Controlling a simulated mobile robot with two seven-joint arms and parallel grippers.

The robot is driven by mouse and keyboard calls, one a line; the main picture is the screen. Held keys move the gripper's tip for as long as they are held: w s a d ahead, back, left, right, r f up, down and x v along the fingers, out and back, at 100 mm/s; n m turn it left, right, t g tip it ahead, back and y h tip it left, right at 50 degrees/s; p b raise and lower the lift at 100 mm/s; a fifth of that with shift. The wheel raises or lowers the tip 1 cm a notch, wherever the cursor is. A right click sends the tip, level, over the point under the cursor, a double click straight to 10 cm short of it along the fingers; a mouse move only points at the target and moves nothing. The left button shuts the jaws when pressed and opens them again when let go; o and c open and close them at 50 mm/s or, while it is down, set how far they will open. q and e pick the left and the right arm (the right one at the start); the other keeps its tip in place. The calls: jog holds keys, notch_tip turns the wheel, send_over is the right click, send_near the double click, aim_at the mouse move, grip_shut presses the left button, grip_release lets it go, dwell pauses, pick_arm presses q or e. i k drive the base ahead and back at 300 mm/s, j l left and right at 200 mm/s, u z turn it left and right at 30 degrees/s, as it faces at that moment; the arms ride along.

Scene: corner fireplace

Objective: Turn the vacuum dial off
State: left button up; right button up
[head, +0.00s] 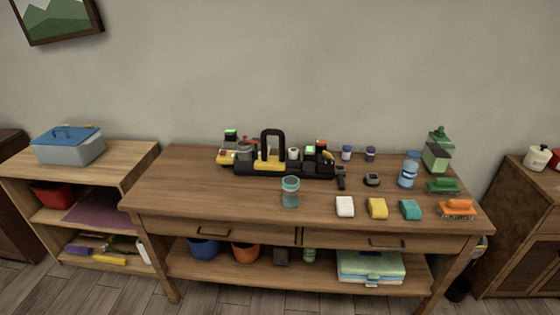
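I cannot clearly make out a vacuum or its dial. A small dark device with a pale round spot on top (372,179) sits on the table, right of a black and yellow carrier (285,166); I cannot tell what it is. A dark object (458,290) stands on the floor at the table's right end, mostly hidden behind the table. Neither of my grippers is in view.
The wooden table (215,203) also holds a glass (290,191), white (345,206), yellow (377,208) and teal (410,209) blocks, bottles and brushes (457,207). Its front left is clear. A shelf unit (118,158) stands left, a cabinet (527,230) right.

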aim_at(327, 156)
jog(key=i+l, duration=0.15)
jog(key=i, duration=0.3)
jog(key=i+l, duration=0.2)
jog(key=i, duration=0.3)
jog(key=i+l, duration=0.15)
jog(key=i, duration=0.3)
